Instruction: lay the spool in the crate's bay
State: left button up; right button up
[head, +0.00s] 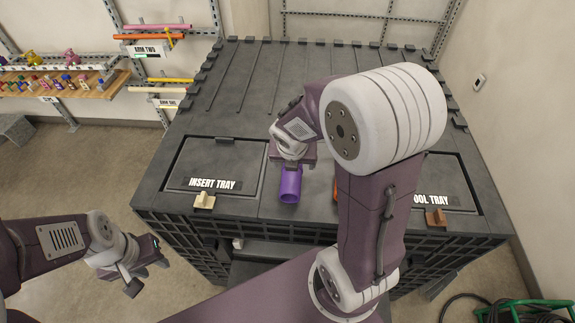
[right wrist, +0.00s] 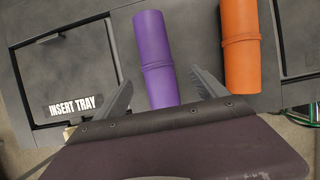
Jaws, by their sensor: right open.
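A purple ribbed cylinder (head: 290,186), which looks like a spool, lies on the top of the large dark grey crate (head: 225,105). It also shows in the right wrist view (right wrist: 157,60). An orange cylinder (right wrist: 241,45) lies to its right; in the head view my right arm hides most of it. My right gripper (right wrist: 161,80) is open, with one finger on each side of the purple cylinder's near end. I cannot tell whether they touch. My left gripper (head: 146,275) is open and empty, off the crate's left front. I cannot make out which recess is the bay.
A lid marked INSERT TRAY (head: 212,184) is at the left front of the top, and a tool tray lid (head: 435,200) at the right. Wall shelves (head: 75,90) with small colored parts stand at the left. A green frame with a dark hose (head: 525,312) is at the lower right.

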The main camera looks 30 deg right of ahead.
aim_at(292, 173)
jog(key=shift+d+f, duration=0.1)
jog(key=shift+f, duration=0.15)
jog(key=x, duration=0.1)
jog(key=b, duration=0.1)
jog(key=x, duration=0.1)
jog(key=shift+w+a+f, duration=0.15)
jog(key=shift+a+f, duration=0.1)
jog(key=shift+f, duration=0.1)
jog(key=shift+w+f, duration=0.3)
jog(key=shift+w, duration=0.1)
jog(key=b+x, duration=0.2)
jog(key=x, duration=0.3)
jog(key=shift+s+d+b, duration=0.15)
jog(key=shift+d+b, duration=0.1)
jog(key=shift+b, duration=0.15)
jog(key=shift+w, duration=0.25)
